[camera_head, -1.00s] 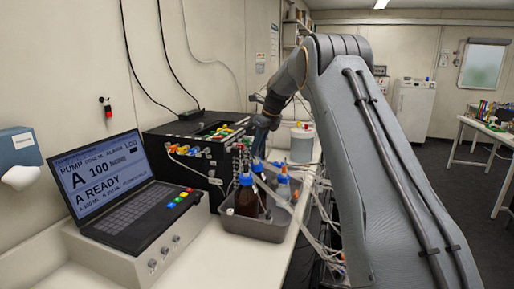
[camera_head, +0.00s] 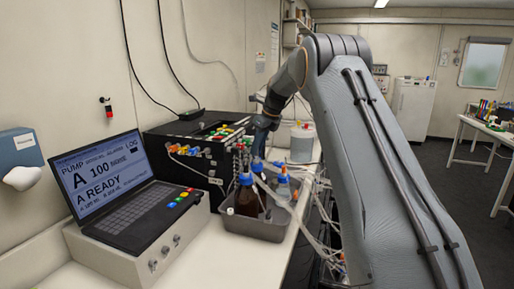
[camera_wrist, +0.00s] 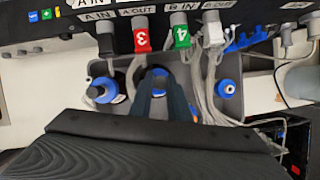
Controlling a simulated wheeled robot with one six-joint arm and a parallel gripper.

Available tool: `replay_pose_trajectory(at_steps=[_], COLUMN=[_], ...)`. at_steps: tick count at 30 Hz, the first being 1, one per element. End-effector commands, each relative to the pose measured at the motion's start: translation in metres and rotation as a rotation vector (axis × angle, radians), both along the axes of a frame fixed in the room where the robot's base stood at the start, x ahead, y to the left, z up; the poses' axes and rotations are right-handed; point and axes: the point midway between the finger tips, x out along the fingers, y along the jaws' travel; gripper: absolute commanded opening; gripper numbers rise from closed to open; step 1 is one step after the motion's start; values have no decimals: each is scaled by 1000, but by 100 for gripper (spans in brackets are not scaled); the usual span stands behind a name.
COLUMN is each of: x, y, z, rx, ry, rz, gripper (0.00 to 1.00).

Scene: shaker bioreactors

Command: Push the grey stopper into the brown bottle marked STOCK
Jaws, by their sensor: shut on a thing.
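In the head view a brown bottle (camera_head: 246,201) with a blue cap stands upright in a grey tray (camera_head: 262,232) on the bench. I cannot read a STOCK label on it. My gripper (camera_wrist: 160,112) points down over the tray in the wrist view, its dark fingers close together between two blue-capped bottles. Blue shows just beyond and between the fingers. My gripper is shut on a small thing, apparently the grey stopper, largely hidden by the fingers. Whether the stopper touches a bottle mouth cannot be told. In the head view the fingertips are largely hidden behind the tray's bottles.
A clear bottle (camera_head: 283,189) with a blue cap stands at the tray's right. Tubes loop over and beside the tray. The black pump box (camera_head: 196,155) with coloured connectors stands behind, and a laptop (camera_head: 118,198) to the left. A white tub (camera_head: 301,145) stands farther back.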

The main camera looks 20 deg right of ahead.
Motion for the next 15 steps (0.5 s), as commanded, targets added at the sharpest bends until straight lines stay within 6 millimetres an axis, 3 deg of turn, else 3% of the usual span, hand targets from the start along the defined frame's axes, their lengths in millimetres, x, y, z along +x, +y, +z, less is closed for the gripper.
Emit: replay_pose_trajectory(at_steps=[15], x=[0], y=[0], z=[-6], rx=[0], ry=[0], rz=[0], gripper=[0])
